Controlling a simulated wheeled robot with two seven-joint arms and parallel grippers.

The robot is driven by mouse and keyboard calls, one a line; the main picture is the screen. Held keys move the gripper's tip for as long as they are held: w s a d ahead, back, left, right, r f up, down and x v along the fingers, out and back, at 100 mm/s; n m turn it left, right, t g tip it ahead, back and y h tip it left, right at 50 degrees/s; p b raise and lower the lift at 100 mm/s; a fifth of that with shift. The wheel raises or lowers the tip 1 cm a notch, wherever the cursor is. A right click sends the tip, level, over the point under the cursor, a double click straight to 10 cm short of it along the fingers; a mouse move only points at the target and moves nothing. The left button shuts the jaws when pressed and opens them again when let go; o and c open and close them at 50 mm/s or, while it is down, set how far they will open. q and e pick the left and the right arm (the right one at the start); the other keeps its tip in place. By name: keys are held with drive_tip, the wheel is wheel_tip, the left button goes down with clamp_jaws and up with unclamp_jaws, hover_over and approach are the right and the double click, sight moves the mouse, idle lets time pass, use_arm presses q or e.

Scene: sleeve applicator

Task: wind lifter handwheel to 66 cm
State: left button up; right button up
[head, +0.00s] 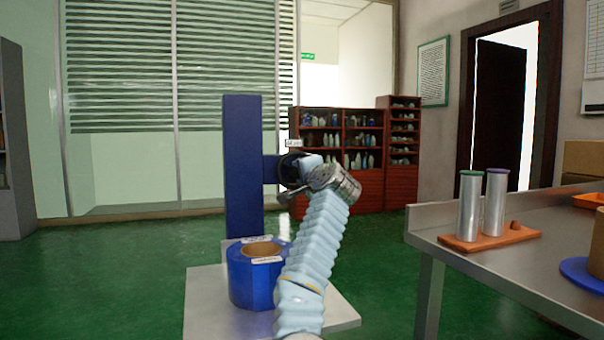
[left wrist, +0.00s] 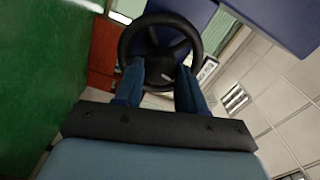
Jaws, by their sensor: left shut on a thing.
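The lifter is a dark blue column (head: 243,170) on a pale base plate. A blue arm at its right side carries a black handwheel (head: 284,163), mostly hidden in the head view by my left arm. In the left wrist view the handwheel (left wrist: 125,45) is a black ring with spokes. The exact contact is partly hidden. A small white label (head: 293,143) above the wheel is too small to read. My right gripper is not in view.
A blue drum (head: 247,282) with a tan core sits on the pale base plate (head: 205,300). At right, a steel table (head: 450,218) holds two silver cylinders on an orange board (head: 500,240). Shelves of bottles (head: 340,180) stand behind. Green floor is clear at left.

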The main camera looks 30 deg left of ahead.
use_arm(q)
drive_tip(key=shift+n, duration=0.4)
drive_tip(key=o, duration=1.1)
drive_tip(key=shift+c, duration=0.2)
